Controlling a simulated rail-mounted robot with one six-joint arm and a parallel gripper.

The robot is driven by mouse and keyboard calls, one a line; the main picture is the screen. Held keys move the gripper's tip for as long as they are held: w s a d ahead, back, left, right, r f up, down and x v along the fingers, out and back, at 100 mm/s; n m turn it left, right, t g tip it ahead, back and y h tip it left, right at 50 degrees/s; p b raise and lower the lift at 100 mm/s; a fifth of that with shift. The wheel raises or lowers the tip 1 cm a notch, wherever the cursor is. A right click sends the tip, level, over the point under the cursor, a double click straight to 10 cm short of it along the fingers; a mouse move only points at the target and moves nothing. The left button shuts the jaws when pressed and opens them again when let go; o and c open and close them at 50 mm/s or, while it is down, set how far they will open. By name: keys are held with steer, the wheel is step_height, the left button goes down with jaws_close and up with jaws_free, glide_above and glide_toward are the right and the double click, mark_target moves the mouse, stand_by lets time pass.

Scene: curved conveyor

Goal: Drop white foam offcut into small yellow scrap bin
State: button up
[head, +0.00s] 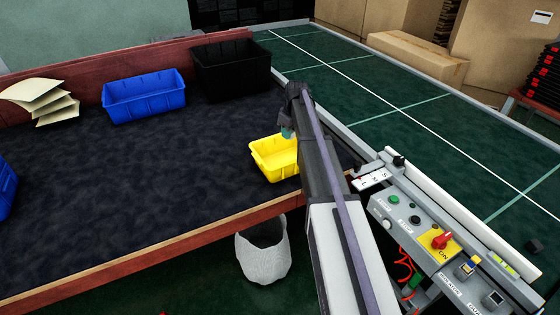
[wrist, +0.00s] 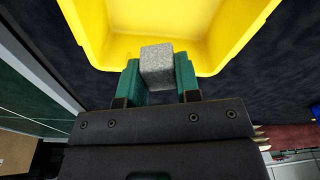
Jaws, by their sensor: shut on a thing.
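The small yellow scrap bin (head: 268,165) stands on the dark table top near its front right edge. It also fills the top of the wrist view (wrist: 235,28), and the part of its floor that shows looks empty. My gripper (wrist: 157,80) has green fingers shut on a pale grey-white block, the foam offcut (wrist: 157,62). In the wrist view the block overlaps the bin's near wall. In the head view my gripper (head: 288,132) is at the bin's upper right side, and my arm hides the bin's right part. The offcut cannot be made out there.
A blue bin (head: 145,98) and a black crate (head: 230,70) stand at the table's back, with cream sheets (head: 42,98) to their left. Another blue bin (head: 6,188) is at the left edge. A control panel (head: 420,232) and green conveyor (head: 400,95) lie right. The table's middle is clear.

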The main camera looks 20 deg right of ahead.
step_height(320, 180, down, 6)
steer(key=b, duration=0.5)
steer(key=shift+r, duration=0.1)
steer(key=o, duration=1)
steer(key=shift+c, duration=0.2)
steer(key=r+p, duration=0.3)
steer(key=s+r+p, duration=0.1)
steer(key=r+p, duration=0.6)
steer(key=r, duration=0.1)
steer(key=shift+s+d, duration=0.25)
steer(key=shift+d, duration=0.05)
steer(key=shift+f, duration=0.15)
